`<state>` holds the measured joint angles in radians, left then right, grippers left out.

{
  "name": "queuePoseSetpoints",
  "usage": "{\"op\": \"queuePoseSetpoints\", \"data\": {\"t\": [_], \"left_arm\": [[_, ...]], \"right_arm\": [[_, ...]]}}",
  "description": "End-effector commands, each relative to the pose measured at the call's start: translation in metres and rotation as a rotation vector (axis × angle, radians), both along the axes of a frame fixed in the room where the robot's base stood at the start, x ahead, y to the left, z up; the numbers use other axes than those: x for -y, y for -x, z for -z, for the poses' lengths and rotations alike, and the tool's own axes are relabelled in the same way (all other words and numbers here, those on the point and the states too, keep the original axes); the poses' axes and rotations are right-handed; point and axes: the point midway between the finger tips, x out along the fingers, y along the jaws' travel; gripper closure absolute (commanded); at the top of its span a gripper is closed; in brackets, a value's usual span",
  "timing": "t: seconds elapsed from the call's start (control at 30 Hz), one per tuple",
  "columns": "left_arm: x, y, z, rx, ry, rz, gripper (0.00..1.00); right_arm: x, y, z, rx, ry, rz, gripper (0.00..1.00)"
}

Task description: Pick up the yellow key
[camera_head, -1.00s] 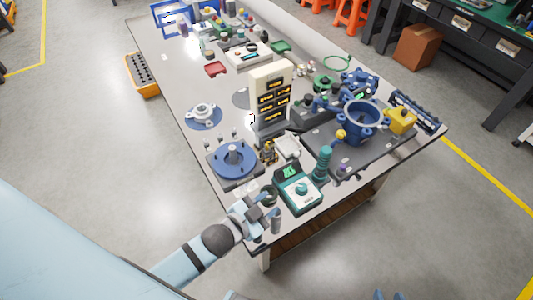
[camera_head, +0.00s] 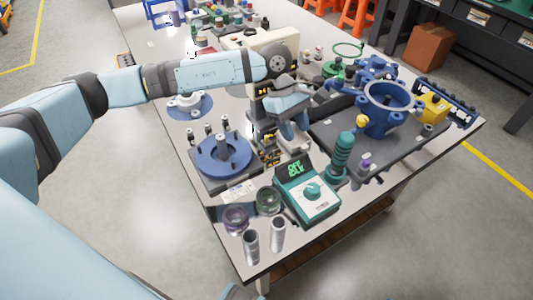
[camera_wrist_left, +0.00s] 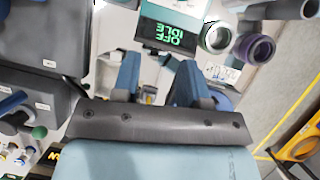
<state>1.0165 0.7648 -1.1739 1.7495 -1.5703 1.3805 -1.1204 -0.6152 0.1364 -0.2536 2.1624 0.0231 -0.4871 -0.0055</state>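I cannot single out a yellow key with certainty. A small yellow round-headed piece (camera_head: 362,121) stands on the dark plate beside the blue ring-topped fixture (camera_head: 384,108). Small yellow-and-black parts (camera_head: 268,152) sit by the base of the tall cream rack, partly near my arm. My left gripper (camera_head: 300,128) hangs over the table in front of the rack, fingers pointing down, left of the yellow round-headed piece. In the left wrist view its two blue fingers (camera_wrist_left: 158,82) are apart, with nothing visibly held between them. My right gripper is not in view.
A teal meter (camera_head: 308,191) with a lit display stands in front of the gripper. A teal cylinder (camera_head: 342,155), a blue round flange (camera_head: 224,155), glass jars (camera_head: 268,200) and metal tubes (camera_head: 251,245) stand around. A yellow block (camera_head: 432,107) is at the right.

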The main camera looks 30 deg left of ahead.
Motion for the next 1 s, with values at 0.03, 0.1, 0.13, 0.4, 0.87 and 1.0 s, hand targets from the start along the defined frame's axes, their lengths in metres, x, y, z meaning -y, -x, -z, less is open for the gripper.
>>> {"op": "queuePoseSetpoints", "data": {"t": [0.03, 0.1, 0.13, 0.4, 0.87, 1.0], "left_arm": [[-0.027, -0.015, 0.004, 0.057, -0.101, 0.029, 0.60], [-0.058, -0.027, -0.001, 0.106, -0.225, 0.065, 0.60], [-0.069, -0.032, -0.003, 0.121, -0.269, 0.076, 0.60], [-0.112, -0.045, -0.005, 0.163, -0.434, 0.114, 0.60], [-0.109, -0.045, 0.066, 0.165, -0.430, 0.113, 0.60], [-0.108, -0.045, 0.073, 0.163, -0.429, 0.113, 0.60]], "right_arm": [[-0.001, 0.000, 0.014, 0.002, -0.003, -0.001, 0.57], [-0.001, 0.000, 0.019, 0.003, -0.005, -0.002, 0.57], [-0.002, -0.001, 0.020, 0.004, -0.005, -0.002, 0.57], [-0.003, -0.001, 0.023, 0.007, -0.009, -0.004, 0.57], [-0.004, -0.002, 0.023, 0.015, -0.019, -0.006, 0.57], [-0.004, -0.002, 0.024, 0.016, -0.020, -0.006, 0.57]]}}
